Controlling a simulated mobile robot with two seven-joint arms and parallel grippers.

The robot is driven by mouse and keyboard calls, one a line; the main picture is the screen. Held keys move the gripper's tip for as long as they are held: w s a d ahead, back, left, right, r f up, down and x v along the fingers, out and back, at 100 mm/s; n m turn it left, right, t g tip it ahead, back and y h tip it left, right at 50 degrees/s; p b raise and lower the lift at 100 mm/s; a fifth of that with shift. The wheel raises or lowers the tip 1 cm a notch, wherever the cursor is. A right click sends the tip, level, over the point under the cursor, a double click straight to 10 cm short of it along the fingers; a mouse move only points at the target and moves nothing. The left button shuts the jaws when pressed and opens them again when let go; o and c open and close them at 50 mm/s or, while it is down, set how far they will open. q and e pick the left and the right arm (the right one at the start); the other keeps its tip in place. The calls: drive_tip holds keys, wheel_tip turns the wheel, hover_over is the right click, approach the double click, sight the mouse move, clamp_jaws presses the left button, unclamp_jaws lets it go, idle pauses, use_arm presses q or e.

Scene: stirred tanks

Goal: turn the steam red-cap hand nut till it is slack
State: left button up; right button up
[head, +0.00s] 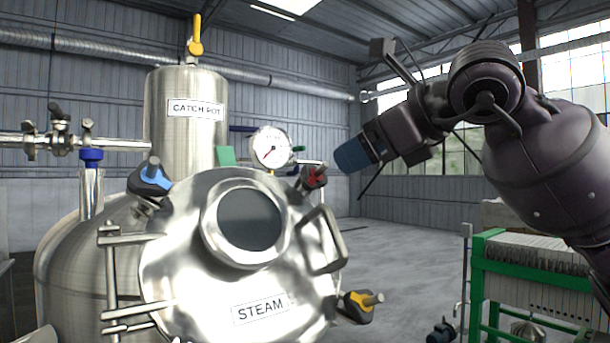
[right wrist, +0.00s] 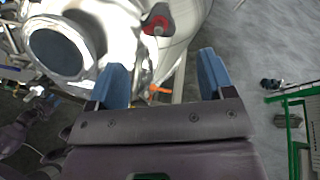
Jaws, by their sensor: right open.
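The round steel lid labelled STEAM (head: 175,262) closes the tank, with a dark sight glass in it. The red-cap hand nut (head: 314,177) sits at the lid's upper right rim, below and right of the pressure gauge. In the right wrist view the red-cap hand nut (right wrist: 156,25) shows at the top, beyond the fingertips. My right gripper (head: 352,155) is up and to the right of the nut, apart from it. Its two blue fingers (right wrist: 164,72) are spread with nothing between them. My left gripper is not in view.
A blue-cap nut (head: 150,177) and a yellow-cap nut (head: 360,305) sit elsewhere on the lid rim. A lid handle (head: 323,240) stands out below the red nut. The gauge (head: 271,148) is close by. A green-framed filter press (head: 530,270) stands at right; open floor lies between.

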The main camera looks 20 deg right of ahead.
sight(316, 170)
drive_tip(key=p+x, duration=0.2)
drive_tip(key=x, duration=0.7)
drive_tip(key=shift+a+f, duration=0.1)
drive_tip(key=shift+a, duration=0.05)
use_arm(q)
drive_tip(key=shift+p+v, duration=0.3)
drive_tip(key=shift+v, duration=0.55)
use_arm(e)
drive_tip(key=shift+w+a+f, duration=0.2)
drive_tip(key=shift+w+f, duration=0.05)
drive_tip(key=shift+w, duration=0.25)
drive_tip(key=shift+c, duration=0.4)
